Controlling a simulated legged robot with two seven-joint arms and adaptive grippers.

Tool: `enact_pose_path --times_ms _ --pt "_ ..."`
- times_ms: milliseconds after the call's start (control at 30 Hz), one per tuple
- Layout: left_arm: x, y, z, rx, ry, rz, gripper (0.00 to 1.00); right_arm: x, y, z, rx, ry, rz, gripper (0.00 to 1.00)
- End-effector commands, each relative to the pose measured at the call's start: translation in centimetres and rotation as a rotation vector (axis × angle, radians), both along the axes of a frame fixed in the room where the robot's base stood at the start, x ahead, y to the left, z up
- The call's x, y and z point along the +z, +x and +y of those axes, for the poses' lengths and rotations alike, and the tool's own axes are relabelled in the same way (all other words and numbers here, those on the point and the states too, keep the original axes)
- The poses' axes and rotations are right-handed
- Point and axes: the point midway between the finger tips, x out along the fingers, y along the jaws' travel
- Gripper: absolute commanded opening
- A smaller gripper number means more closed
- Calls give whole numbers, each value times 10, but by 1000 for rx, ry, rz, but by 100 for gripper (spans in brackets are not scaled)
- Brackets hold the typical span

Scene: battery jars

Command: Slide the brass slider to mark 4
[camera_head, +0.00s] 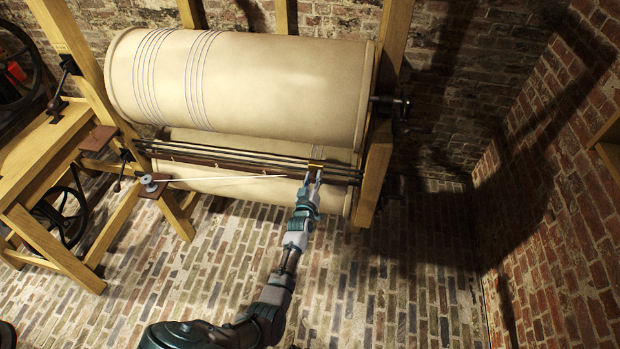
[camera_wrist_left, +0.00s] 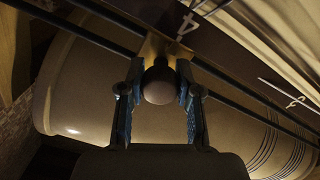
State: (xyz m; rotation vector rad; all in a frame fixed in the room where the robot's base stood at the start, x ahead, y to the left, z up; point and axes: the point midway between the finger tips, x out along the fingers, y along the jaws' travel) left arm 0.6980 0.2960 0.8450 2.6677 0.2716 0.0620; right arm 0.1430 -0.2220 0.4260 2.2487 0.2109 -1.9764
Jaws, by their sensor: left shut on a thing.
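The brass slider (camera_head: 316,164) sits on the dark rods (camera_head: 215,155) near their right end, in front of the big cream drum. In the left wrist view its brass body (camera_wrist_left: 151,47) crosses the rods, and its round brown knob (camera_wrist_left: 160,82) lies between my fingers. My left gripper (camera_head: 313,178) is shut on the knob; it also shows in the left wrist view (camera_wrist_left: 160,95). The mark 4 (camera_wrist_left: 186,26) is on the dark scale board close beside the slider, slightly to its right in that view. Another mark (camera_wrist_left: 284,92) lies farther right. My right gripper is out of view.
The large cream drum (camera_head: 240,85) carries several cord windings. A pale cord (camera_head: 225,179) runs from a small spool (camera_head: 149,184) towards the slider. A wooden post (camera_head: 373,175) stands just right of the rods. The brick floor in front is clear.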

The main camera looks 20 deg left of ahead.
Motion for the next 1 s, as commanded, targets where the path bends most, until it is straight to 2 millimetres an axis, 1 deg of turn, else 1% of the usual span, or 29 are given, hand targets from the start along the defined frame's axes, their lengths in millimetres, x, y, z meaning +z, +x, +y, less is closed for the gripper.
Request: enact_pose_path --times_ms 33,133,167,200,267,467,567,667,767,1000 --pt "1 2 -14 -21 -5 -1 0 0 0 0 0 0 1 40" --pt "1 2 -13 -24 -10 -2 0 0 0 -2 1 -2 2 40" --pt "1 2 -13 -25 -10 -1 36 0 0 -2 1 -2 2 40" --pt "1 2 -13 -24 -11 -1 46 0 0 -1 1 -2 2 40" --pt "1 2 -13 -23 -11 0 60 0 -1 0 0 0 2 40" --pt "1 2 -13 -19 -6 -1 60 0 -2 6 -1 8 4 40" --pt "1 0 -12 -19 -6 -1 60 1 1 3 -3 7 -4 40" --pt "-1 -6 -11 -18 -7 -1 60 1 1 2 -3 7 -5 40" --pt "-2 -20 -12 -18 -9 0 60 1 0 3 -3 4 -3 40" --pt "-4 -73 -20 -19 -13 2 60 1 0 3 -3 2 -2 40"
